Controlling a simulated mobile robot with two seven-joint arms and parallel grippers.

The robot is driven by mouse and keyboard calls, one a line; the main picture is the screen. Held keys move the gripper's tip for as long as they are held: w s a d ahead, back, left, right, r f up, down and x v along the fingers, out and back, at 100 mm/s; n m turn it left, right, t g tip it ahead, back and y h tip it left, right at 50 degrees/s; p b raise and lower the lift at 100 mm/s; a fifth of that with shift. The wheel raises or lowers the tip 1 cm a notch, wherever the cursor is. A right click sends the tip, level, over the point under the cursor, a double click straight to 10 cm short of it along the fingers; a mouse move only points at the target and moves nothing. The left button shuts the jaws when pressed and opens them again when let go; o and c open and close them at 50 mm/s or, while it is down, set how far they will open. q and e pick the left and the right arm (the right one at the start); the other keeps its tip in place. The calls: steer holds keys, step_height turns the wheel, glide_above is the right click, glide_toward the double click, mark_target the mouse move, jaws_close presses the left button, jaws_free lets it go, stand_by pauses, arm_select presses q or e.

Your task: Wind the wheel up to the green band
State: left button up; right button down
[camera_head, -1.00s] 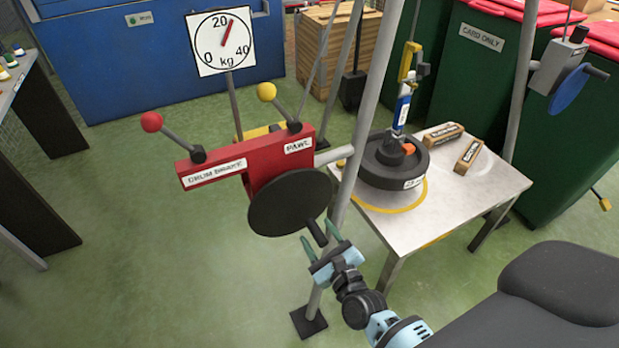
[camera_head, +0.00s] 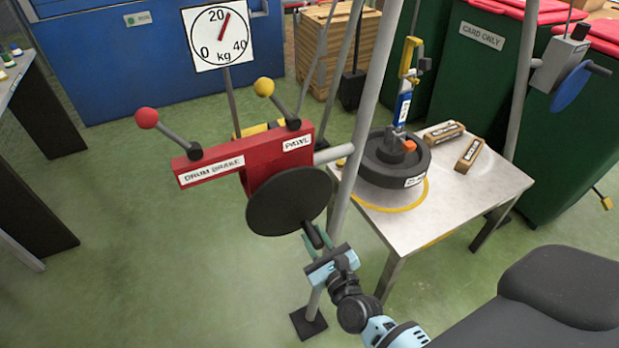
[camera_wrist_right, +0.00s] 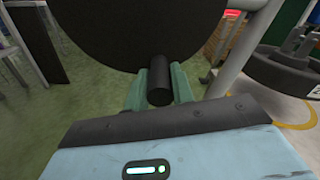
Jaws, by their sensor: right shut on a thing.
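A red winch (camera_head: 262,162) labelled DRUM BRAKE and PAWL carries a round black crank disc (camera_head: 280,205) with a short black handle (camera_head: 311,233). My right gripper (camera_head: 317,243) is shut on that handle; in the right wrist view its pale green fingers sit on both sides of the handle (camera_wrist_right: 159,82). I cannot make out a green band. My left gripper is not in view.
The winch has a red-knobbed lever (camera_head: 147,118) and a yellow-knobbed lever (camera_head: 264,87). The kg dial (camera_head: 219,40) has its needle just right of 20. Grey posts (camera_head: 362,105) stand between winch and table.

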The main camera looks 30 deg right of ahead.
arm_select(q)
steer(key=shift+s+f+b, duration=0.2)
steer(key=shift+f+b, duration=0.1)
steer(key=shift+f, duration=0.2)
arm_select(e)
steer(key=shift+s+a+f+m, duration=0.1)
steer(key=shift+a+f+m, duration=0.2)
steer(key=shift+a, duration=0.2)
steer(key=shift+s+a+f+m, duration=0.15)
steer(key=shift+a+m, duration=0.15)
steer(key=shift+a, duration=0.2)
steer(key=shift+w+a, duration=0.1)
steer(key=shift+a+f, duration=0.1)
steer(key=shift+a, duration=0.05)
steer(key=a+m+b, duration=0.1)
steer(key=a+m, duration=0.1)
steer(key=m, duration=0.1)
steer(key=shift+b, duration=0.35)
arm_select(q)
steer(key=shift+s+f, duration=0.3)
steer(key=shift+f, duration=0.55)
arm_select(e)
steer(key=shift+a+m, duration=0.2)
steer(key=shift+m, duration=0.1)
